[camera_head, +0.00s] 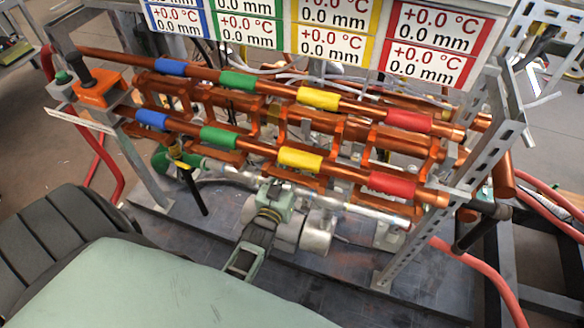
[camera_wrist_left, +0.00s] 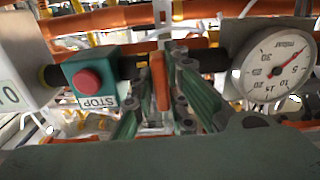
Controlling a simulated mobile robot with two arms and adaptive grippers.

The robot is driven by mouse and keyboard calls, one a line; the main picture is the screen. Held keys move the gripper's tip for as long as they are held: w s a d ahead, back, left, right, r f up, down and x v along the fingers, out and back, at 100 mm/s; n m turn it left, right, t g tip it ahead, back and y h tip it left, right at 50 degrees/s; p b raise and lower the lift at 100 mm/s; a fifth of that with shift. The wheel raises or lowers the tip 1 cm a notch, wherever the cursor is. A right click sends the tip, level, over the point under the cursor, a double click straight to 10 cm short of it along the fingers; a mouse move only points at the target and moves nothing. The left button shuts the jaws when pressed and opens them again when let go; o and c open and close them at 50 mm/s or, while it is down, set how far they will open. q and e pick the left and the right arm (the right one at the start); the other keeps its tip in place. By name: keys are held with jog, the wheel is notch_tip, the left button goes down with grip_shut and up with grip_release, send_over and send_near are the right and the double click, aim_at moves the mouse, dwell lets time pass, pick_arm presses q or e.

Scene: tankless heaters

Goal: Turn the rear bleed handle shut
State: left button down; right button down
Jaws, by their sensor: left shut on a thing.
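In the left wrist view, an orange handle (camera_wrist_left: 160,82) stands upright as a narrow bar in front of a dark horizontal pipe. My left gripper (camera_wrist_left: 162,92) has its green jointed fingers on both sides of it and is shut on it. The frames do not show clearly whether this is the rear handle or how far it is turned. I cannot make out this grip in the head view. My right gripper is not in view.
A red STOP button on a green box (camera_wrist_left: 88,80) is left of the fingers, and a round gauge (camera_wrist_left: 275,63) is close on the right. The head view shows copper pipes (camera_head: 240,140) with coloured bands, a grey slotted frame (camera_head: 492,140) and red hoses (camera_head: 485,275).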

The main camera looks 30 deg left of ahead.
pick_arm(q)
jog(key=shift+s+a+f, duration=0.1)
jog(key=shift+s+f, duration=0.05)
jog(key=shift+f, duration=0.1)
jog(key=c, duration=1.8)
grip_release()
jog(key=shift+r, duration=0.1)
jog(key=shift+r, duration=0.1)
jog(key=v, duration=1.2)
